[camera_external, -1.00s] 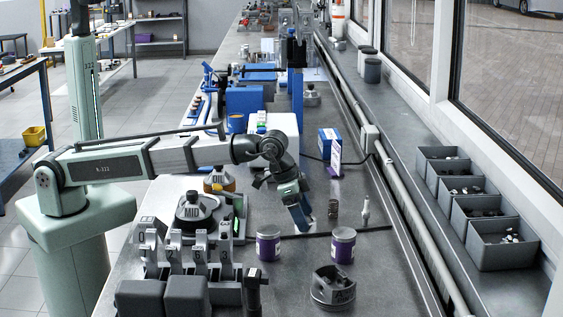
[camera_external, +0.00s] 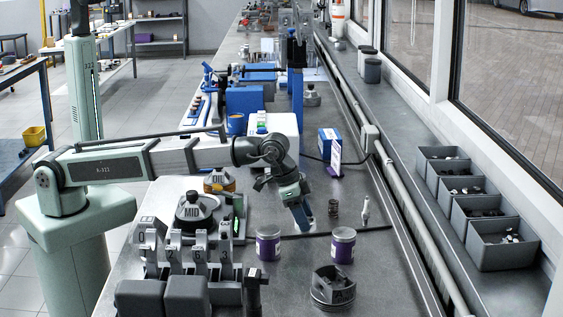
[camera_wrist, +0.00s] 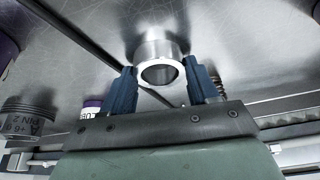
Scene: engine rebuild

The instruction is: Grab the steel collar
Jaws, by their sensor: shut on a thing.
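The steel collar (camera_wrist: 152,50) is a short, shiny hollow ring in the wrist view, with its open end facing the camera. My gripper (camera_wrist: 158,72) has one blue finger on each side of the collar and is shut on it. In the external view my gripper (camera_external: 307,224) points down, low over the bench top. The collar cannot be made out there. From the wrist view I cannot tell whether the collar touches the bench.
Two purple-labelled cans (camera_external: 268,243) (camera_external: 342,246) stand in front of my gripper, with a piston (camera_external: 333,288) nearer the camera. A spring (camera_external: 333,208) and a small upright part (camera_external: 365,211) stand to the right.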

